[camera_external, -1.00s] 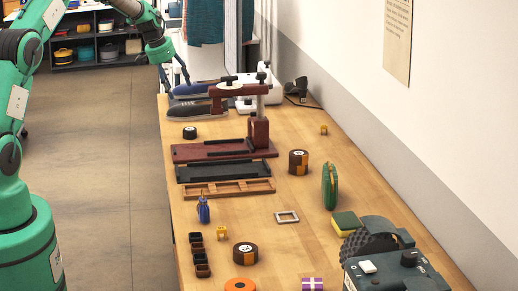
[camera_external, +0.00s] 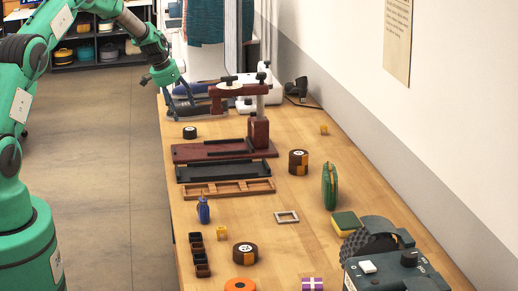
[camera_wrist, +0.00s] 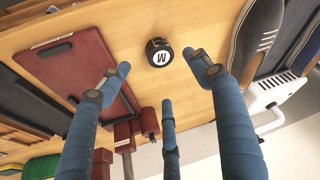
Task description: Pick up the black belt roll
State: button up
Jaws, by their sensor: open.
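The black belt roll (camera_external: 190,132) lies on the wooden table near its left edge, just in front of the dark shoes. In the wrist view the roll (camera_wrist: 158,52) has a white label with an M on its flat face, and bare wood surrounds it. My gripper (camera_external: 181,106) is above the far left of the table, over the shoes and a little beyond the roll. Its blue fingers (camera_wrist: 160,76) are spread and empty. In the wrist view the roll appears between the two outer fingertips, apart from them. Nothing hides it.
A dark red press (camera_external: 258,132) with a raised arm stands to the roll's right and front. Dark shoes (camera_external: 188,112) and a white machine (camera_external: 262,88) are behind it. Two brown rolls (camera_external: 298,162) (camera_external: 245,253) lie farther off. The table's left edge is close.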

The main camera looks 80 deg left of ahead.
aim_at(190, 129)
jog(key=shift+x, duration=2.2)
jog(key=shift+b+x, duration=0.7)
jog(key=shift+x, duration=1.85)
jog(key=shift+w+a, duration=0.1)
jog(key=shift+a, duration=0.05)
jog(key=c, duration=1.3)
